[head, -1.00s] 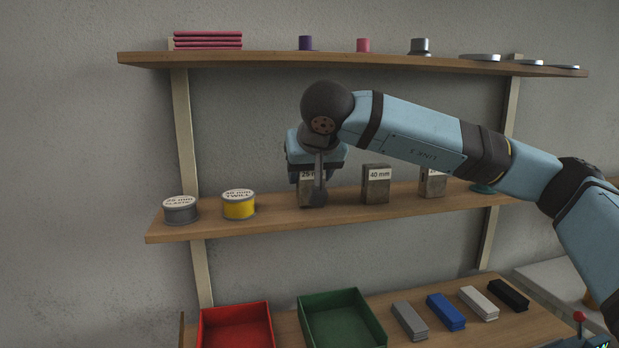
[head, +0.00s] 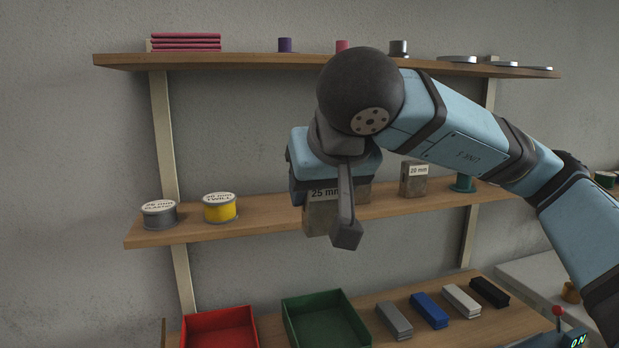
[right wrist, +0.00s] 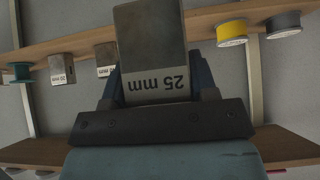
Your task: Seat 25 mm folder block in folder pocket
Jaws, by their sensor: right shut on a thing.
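My right gripper (head: 328,205) is shut on the 25 mm folder block (head: 319,216), a grey-brown block with a white "25 mm" label. It holds the block in the air in front of the middle shelf. In the right wrist view the block (right wrist: 152,40) sits between the two fingers (right wrist: 156,84), its label close to the palm. In the head view a finger and the wrist cover part of the block. I cannot make out the folder pocket in any view. My left gripper is not in view.
The middle shelf (head: 270,222) holds a grey spool (head: 159,217), a yellow spool (head: 220,210), a 20 mm block (head: 413,182) and a green spool (head: 463,183). Below are a red tray (head: 190,345), a green tray (head: 288,325) and several coloured bars. A red-knobbed lever (head: 557,311) is lower right.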

